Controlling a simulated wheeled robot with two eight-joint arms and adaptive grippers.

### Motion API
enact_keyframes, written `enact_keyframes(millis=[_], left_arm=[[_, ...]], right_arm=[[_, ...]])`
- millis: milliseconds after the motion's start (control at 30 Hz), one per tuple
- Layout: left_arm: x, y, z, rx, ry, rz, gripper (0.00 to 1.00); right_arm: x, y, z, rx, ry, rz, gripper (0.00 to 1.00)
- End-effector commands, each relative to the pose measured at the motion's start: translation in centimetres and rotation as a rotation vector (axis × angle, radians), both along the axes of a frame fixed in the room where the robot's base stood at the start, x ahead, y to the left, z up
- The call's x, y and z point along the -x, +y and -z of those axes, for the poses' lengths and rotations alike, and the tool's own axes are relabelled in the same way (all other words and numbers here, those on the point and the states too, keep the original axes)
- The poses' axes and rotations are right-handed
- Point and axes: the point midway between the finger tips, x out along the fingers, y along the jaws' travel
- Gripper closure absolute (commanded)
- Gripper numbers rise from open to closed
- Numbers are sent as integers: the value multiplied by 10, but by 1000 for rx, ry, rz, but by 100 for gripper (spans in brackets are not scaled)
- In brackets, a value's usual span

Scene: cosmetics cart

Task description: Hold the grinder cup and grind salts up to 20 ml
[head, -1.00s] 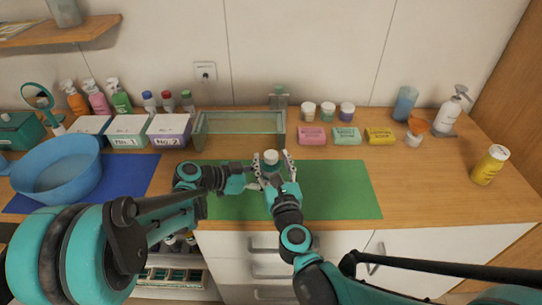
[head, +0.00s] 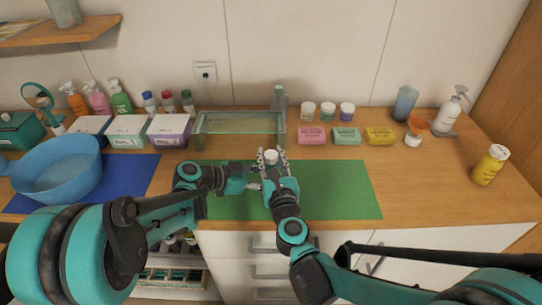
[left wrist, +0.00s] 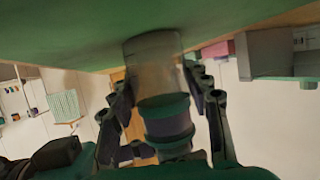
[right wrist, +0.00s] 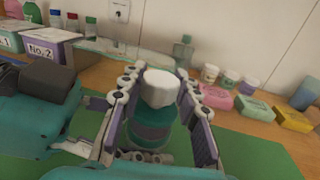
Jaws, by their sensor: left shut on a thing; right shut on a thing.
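The grinder stands upright over the green mat (head: 340,190), its white top (head: 271,157) showing between my right gripper's fingers in the head view. In the right wrist view it has a white cap (right wrist: 160,88) and a teal body (right wrist: 152,128). My right gripper (head: 271,163) is shut on its upper part. In the left wrist view the grinder's clear cup (left wrist: 153,62) is against the green mat, with teal and dark bands beside it. My left gripper (head: 254,186) is shut on the cup from the left. The salt level cannot be read.
A glass tray (head: 240,143) stands just behind the grippers. Pink (head: 312,136), green (head: 347,136) and yellow (head: 381,136) soap boxes are back right, with small jars behind. A blue basin (head: 60,172) is at left. The mat's right half is clear.

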Motion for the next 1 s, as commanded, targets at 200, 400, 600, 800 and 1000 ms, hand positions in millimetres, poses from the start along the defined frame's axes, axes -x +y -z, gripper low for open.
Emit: enact_keyframes(millis=[200, 400, 600, 800, 1000], left_arm=[[1, 0, 0, 1, 0, 2, 86], [1, 0, 0, 1, -1, 2, 86], [1, -1, 0, 1, 0, 3, 86], [1, -1, 0, 1, 0, 3, 86], [1, -1, 0, 0, 0, 3, 86]], right_arm=[[-1, 2, 0, 1, 0, 75, 98], [-1, 3, 0, 1, 0, 209, 98], [-2, 2, 0, 2, -1, 348, 98], [-2, 1, 0, 2, -1, 455, 98], [-1, 0, 0, 2, -1, 514, 98]])
